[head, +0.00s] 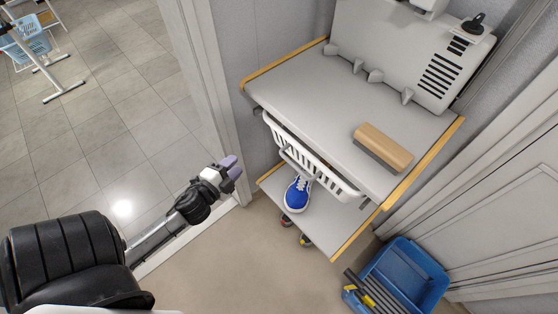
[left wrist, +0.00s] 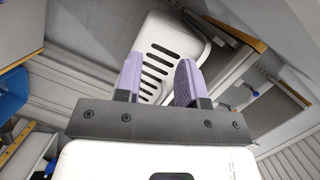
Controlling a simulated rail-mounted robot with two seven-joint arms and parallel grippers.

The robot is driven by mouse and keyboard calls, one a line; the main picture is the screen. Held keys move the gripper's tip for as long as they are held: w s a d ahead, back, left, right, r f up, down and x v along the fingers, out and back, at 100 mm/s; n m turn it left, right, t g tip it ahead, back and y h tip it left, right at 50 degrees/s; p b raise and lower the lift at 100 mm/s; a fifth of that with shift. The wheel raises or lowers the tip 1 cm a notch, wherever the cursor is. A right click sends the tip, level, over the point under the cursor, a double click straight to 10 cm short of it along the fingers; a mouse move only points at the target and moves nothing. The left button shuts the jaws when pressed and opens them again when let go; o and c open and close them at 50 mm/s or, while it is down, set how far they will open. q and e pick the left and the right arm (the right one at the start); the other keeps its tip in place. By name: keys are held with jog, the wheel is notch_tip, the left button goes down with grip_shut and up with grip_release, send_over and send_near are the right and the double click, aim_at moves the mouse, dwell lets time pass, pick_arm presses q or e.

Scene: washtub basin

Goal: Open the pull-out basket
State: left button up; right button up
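The white slotted pull-out basket (head: 338,183) hangs under the grey top of a wood-edged stand. A grey bar-like piece crosses its front, and the top hides much of its inside. My left gripper (head: 238,166) is to the left of the basket, apart from it, with its purple fingers pointing toward the stand. In the left wrist view the left gripper (left wrist: 160,80) is open, with nothing between its fingers. A white slotted thing (left wrist: 172,42) lies beyond the fingers and appears to be the basket. My right gripper is not in view.
A wooden-backed brush (head: 384,146) lies on the stand top (head: 310,85). A blue and white shoe (head: 298,193) is on the lower shelf (head: 335,226). A blue bin (head: 425,275) stands on the floor at right. A door frame (head: 208,80) is behind my gripper.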

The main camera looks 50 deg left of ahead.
aim_at(295, 165)
pick_arm(q)
jog(key=d+r+m+t+h, duration=0.3)
jog(key=d+r+m+h, duration=0.1)
jog(key=d+m+h, duration=0.7)
jog(key=shift+m+h, duration=0.3)
jog(key=shift+m, duration=0.3)
jog(key=x, duration=0.8)
jog(key=a+x, duration=0.1)
jog(key=x, duration=0.3)
jog(key=shift+w, duration=0.3)
jog(key=shift+c, duration=0.2)
grip_shut()
